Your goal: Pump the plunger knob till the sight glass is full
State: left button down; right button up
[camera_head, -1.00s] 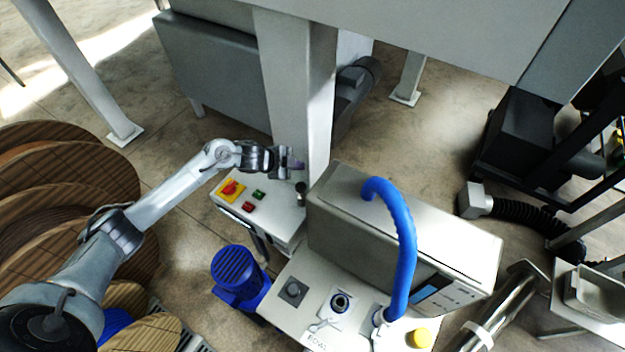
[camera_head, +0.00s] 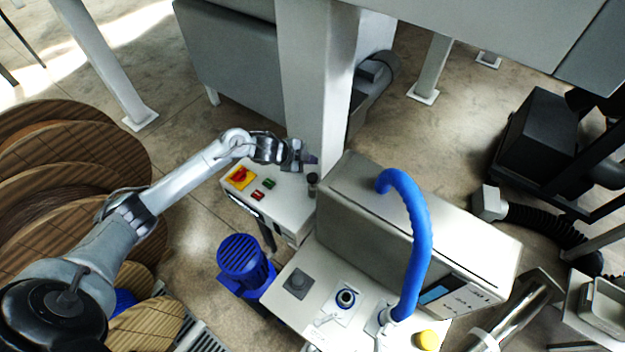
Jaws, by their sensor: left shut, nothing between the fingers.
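A dark round knob (camera_head: 312,180) on a short stem stands at the right edge of a white box, beside a grey column; it looks like the plunger knob. My left gripper (camera_head: 304,158) is just above and slightly left of this knob in the picture, shut and empty. Whether its fingertips touch the knob I cannot tell. I cannot make out a sight glass or its level. My right gripper is out of view.
The white box (camera_head: 281,210) also carries a red-on-yellow switch (camera_head: 240,178) and small buttons. The grey column (camera_head: 318,90) rises close behind the gripper. A larger grey housing (camera_head: 360,205) and a blue hose (camera_head: 420,245) stand to the right. Wooden reels (camera_head: 75,150) lie at left.

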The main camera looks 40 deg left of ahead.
aim_at(310, 178)
pick_arm(q)
notch_tip(310, 178, down, 4)
jog(key=b, duration=0.3)
jog(key=shift+f+b, duration=0.45)
jog(key=shift+f, duration=0.4)
dwell(0.6)
jog(key=shift+f, duration=0.1)
dwell(0.6)
jog(key=shift+f, duration=0.35)
jog(key=shift+f, duration=0.1)
dwell(0.5)
